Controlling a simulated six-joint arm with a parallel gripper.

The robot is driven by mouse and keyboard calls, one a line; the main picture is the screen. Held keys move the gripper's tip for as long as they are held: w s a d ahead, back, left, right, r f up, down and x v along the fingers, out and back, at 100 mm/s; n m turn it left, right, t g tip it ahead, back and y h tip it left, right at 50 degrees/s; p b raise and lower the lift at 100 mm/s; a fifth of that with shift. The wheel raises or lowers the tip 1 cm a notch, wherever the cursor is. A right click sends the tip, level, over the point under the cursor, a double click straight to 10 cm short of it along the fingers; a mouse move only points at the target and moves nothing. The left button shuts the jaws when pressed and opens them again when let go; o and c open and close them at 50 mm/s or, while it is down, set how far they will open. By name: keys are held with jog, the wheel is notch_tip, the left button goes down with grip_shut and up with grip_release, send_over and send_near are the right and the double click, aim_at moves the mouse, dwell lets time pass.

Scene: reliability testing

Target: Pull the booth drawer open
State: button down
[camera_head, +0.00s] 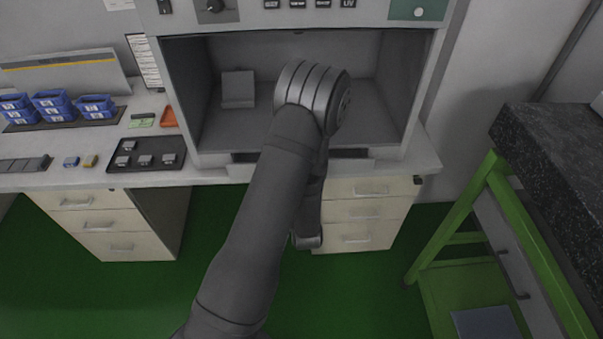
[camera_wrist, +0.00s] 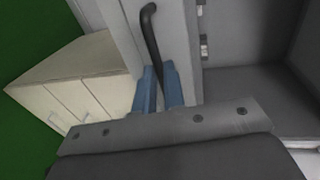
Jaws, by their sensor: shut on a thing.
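The booth (camera_head: 180,100) is a grey box with an open front on the bench, with a control panel along its top. Its drawer front (camera_head: 345,167) is a low grey strip under the opening, partly behind my arm. In the wrist view a light grey panel (camera_wrist: 182,35) carries a dark curved bar handle (camera_wrist: 151,30). My gripper (camera_wrist: 159,88) has blue fingers on either side of the handle's lower end and is shut on it. In the head view my arm hides the gripper and handle. How far the drawer stands out is hard to tell.
Cream drawer units (camera_head: 110,222) stand under the bench, also at left in the wrist view (camera_wrist: 75,85). A black tray (camera_head: 146,154) and blue bins (camera_head: 52,103) sit on the bench at left. A green-framed stand (camera_head: 450,215) is at right. Green floor lies in front.

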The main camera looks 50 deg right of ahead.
jog(key=f+v, duration=0.2)
jog(key=v, duration=0.7)
jog(key=f+v, duration=0.2)
jog(key=v, duration=0.7)
jog(key=shift+s+a, duration=0.55)
jog(key=shift+r, duration=0.15)
jog(key=c, duration=1.5)
grip_release()
jog(key=v, duration=0.7)
jog(key=shift+s+a, duration=0.15)
jog(key=x, duration=0.7)
